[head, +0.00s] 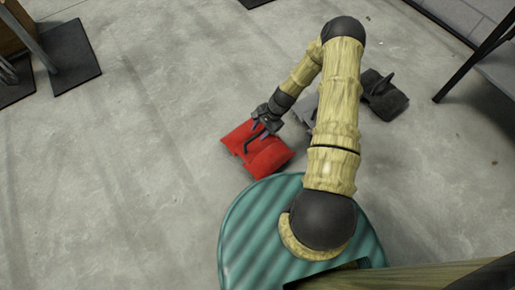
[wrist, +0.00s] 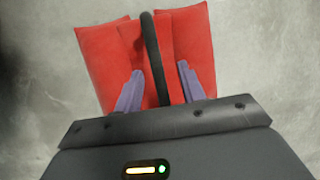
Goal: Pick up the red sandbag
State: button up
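The red sandbag (head: 267,157) lies on the concrete floor just left of my arm in the head view. In the wrist view the red sandbag (wrist: 185,42) fills the upper middle, with a black strap handle (wrist: 155,55) running along its centre. My gripper (head: 262,122) is right over the bag. In the wrist view the two purple fingers of my gripper (wrist: 159,82) stand apart, one on each side of the strap, with gaps between. The fingers overlap the bag in view; whether they touch it I cannot tell.
A grey sandbag (head: 306,108) lies partly hidden behind my arm, and a dark sandbag (head: 384,95) lies to its right. Dark flat plates (head: 70,60) with stands are at the upper left. A black-legged table (head: 497,65) is at the right. The floor on the left is clear.

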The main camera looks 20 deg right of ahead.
aim_at(258, 134)
jog(key=shift+f, duration=0.1)
jog(key=b+x, duration=0.4)
jog(key=shift+s+f, duration=0.15)
jog(key=shift+f, duration=0.05)
jog(key=shift+a+f, duration=0.25)
jog(key=shift+f, duration=0.2)
dwell(0.8)
jog(key=shift+c, duration=0.4)
grip_shut()
jog(key=shift+s+f, duration=0.1)
dwell(0.7)
